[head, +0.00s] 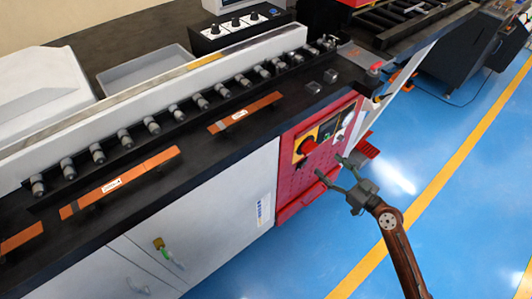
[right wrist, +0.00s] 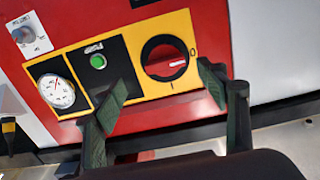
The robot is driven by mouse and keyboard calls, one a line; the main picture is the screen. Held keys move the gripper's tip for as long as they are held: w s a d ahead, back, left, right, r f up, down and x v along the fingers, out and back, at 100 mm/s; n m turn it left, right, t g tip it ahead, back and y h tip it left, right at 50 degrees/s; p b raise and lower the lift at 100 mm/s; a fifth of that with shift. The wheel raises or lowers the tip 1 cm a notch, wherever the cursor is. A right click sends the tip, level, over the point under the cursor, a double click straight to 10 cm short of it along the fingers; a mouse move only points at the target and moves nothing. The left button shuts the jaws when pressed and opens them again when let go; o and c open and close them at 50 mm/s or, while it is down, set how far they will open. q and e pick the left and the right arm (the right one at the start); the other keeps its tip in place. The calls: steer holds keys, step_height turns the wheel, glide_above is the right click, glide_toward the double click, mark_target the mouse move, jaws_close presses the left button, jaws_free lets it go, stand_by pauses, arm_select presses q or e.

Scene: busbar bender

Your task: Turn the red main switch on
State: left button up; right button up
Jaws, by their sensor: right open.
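The red main switch (head: 308,146) is on the red front panel of the machine, on a yellow plate. In the right wrist view the switch (right wrist: 164,60) is a red knob in a black ring on yellow, with a white mark at its right side. A 0 shows to the upper right of the knob and an I below it. My right gripper (head: 332,167) is open and empty in front of the panel. In the right wrist view its fingers (right wrist: 164,90) are spread to either side below the knob, apart from it as far as I can tell. My left gripper is not in view.
A green button (right wrist: 98,61) and a round gauge (right wrist: 57,91) sit left of the switch, and a small dial (right wrist: 24,35) is farther left. Black worktop (head: 150,165) with orange bars (head: 245,112) lies left of the panel. Blue floor (head: 330,240) is clear to the right.

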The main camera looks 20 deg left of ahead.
mark_target(313, 151)
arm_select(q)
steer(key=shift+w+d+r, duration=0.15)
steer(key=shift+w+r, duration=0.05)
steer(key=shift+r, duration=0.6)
arm_select(e)
steer(key=shift+s+r+x, duration=0.1)
steer(key=shift+r+x, duration=0.05)
steer(key=shift+x, duration=1.2)
steer(key=shift+s+r+x, duration=0.1)
steer(key=shift+x, duration=1.25)
steer(key=shift+s+r+x, duration=0.1)
steer(key=shift+r+x, duration=0.05)
steer(key=shift+x, duration=1.2)
steer(key=shift+a, duration=0.2)
steer(key=shift+c, duration=0.4)
steer(key=c, duration=1.1)
